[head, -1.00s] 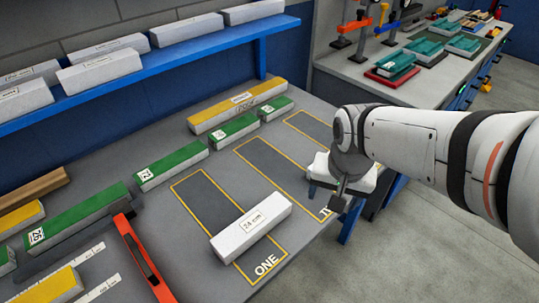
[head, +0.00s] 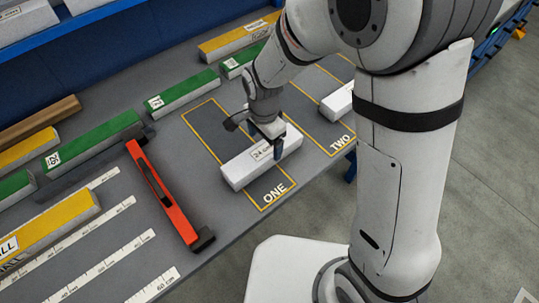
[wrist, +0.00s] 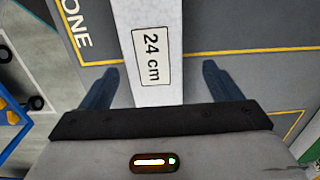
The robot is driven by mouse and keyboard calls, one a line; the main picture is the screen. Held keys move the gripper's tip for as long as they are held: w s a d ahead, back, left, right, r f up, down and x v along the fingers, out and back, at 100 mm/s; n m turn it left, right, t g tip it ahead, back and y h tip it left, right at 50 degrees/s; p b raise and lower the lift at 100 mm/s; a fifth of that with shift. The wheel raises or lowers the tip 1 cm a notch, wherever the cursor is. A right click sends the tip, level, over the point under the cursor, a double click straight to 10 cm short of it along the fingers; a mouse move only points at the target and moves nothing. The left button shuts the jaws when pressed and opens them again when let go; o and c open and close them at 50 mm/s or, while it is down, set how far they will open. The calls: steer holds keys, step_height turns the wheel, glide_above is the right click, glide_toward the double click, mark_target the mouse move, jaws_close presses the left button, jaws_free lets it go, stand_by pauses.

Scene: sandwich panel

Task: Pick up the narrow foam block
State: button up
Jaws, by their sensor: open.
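A white foam block labelled 24 cm (head: 237,174) lies across the yellow-outlined zone marked ONE (head: 273,194). My gripper (head: 267,148) is above its middle, pointing down, and partly hides it. In the wrist view the block (wrist: 152,20) runs between the two dark blue fingers of my gripper (wrist: 160,85). The fingers are apart, one on each side, with a gap to the block on both sides. Whether the fingertips are below the block's top cannot be told.
Another white block (head: 340,104) lies in zone TWO, partly hidden by my arm. A red-orange bar tool (head: 165,190) lies to the left, near printed rulers (head: 120,262). Green-topped blocks (head: 183,92) and yellow-topped blocks (head: 50,222) lie farther left and back.

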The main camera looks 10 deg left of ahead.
mark_target(264, 150)
steer(key=f, duration=0.2)
steer(key=s+f, duration=0.1)
steer(key=shift+f, duration=0.8)
steer(key=c, duration=1.1)
